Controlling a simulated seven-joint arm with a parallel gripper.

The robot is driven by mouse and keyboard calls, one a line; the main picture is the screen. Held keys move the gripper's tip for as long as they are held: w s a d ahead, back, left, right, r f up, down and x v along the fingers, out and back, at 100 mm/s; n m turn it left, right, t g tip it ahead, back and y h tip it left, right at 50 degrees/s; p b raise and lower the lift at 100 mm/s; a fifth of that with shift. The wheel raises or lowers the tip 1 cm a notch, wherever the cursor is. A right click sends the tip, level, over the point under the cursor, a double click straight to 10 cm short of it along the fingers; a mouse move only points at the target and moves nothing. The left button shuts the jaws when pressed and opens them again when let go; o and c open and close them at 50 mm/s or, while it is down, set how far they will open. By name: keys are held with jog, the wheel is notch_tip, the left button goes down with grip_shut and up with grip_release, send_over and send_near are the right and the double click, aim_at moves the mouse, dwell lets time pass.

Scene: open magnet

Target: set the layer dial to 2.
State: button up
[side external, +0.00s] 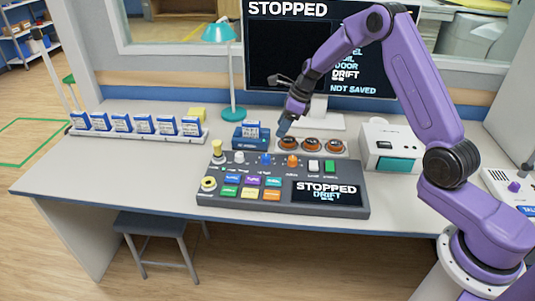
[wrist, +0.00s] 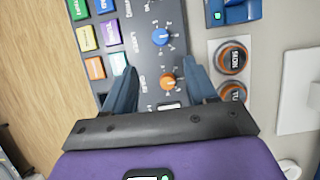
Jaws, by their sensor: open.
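The grey control console (side external: 225,192) lies on the desk with a blue dial (side external: 266,159) and an orange dial (side external: 292,161) near its back edge. The wrist view shows the blue dial (wrist: 161,37) and the orange dial (wrist: 168,81) ringed by small marks. The label beside the blue dial seems to read LAYER; its setting is too small to read surely. My gripper (side external: 283,129) is open and empty, above the back of the console and apart from it. In the wrist view the orange dial shows between my fingers (wrist: 160,85), with the blue dial beyond.
Round orange-rimmed buttons (side external: 313,144) stand just behind the console. A blue holder (side external: 251,138) with a card is behind its left part. A joystick (side external: 216,149) rises at the console's left. The console screen (side external: 326,193) reads STOPPED, DRIFT. A white box (side external: 390,146) stands right.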

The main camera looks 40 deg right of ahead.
aim_at(266, 156)
jog(key=x, duration=1.3)
jog(key=c, duration=1.1)
